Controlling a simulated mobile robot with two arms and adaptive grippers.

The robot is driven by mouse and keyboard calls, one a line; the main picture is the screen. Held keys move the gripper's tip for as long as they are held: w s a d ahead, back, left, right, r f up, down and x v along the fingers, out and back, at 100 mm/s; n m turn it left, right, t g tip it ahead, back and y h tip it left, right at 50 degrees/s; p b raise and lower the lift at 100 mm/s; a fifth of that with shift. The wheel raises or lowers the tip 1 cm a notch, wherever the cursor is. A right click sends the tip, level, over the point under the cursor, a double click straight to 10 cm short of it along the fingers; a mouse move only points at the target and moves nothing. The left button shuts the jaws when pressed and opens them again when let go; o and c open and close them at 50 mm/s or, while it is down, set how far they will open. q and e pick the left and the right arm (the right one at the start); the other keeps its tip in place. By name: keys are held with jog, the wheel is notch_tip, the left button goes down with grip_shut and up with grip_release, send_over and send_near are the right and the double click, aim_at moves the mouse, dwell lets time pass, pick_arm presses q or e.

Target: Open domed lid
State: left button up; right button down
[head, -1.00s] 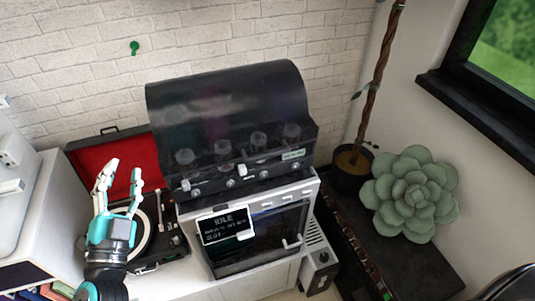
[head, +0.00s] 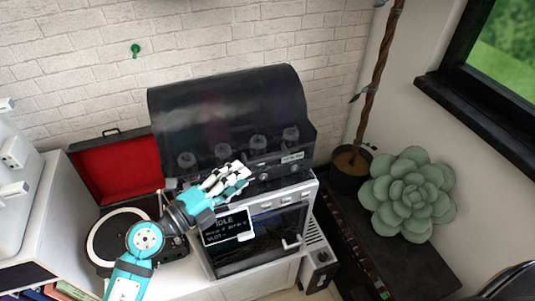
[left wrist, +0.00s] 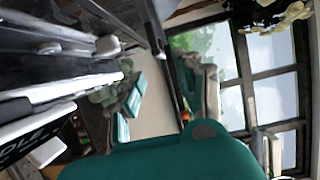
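The domed lid (head: 225,105) is a dark, see-through curved cover on top of a machine, and it looks closed. Several round knobs or cups show dimly through its lower part. My left gripper (head: 243,175) is in front of the lid's lower front, above the display panel, with its fingers pointing right. I cannot tell whether it touches the front. The fingers overlap in the head view, so their opening is unclear; nothing is visibly held. In the left wrist view, a teal gripper part (left wrist: 175,155) fills the bottom. My right gripper is not in view.
Below the lid is a white-framed unit (head: 265,235) with a dark door and an "IDLE" display (head: 226,226). A record player with a red-lined lid (head: 120,170) stands left. A potted plant (head: 352,165) and a large succulent (head: 408,193) stand right.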

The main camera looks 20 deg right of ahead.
aim_at(263, 162)
pick_arm(q)
jog(key=p+x, duration=0.1)
jog(key=x, duration=0.8)
jog(key=shift+d, duration=0.1)
grip_shut()
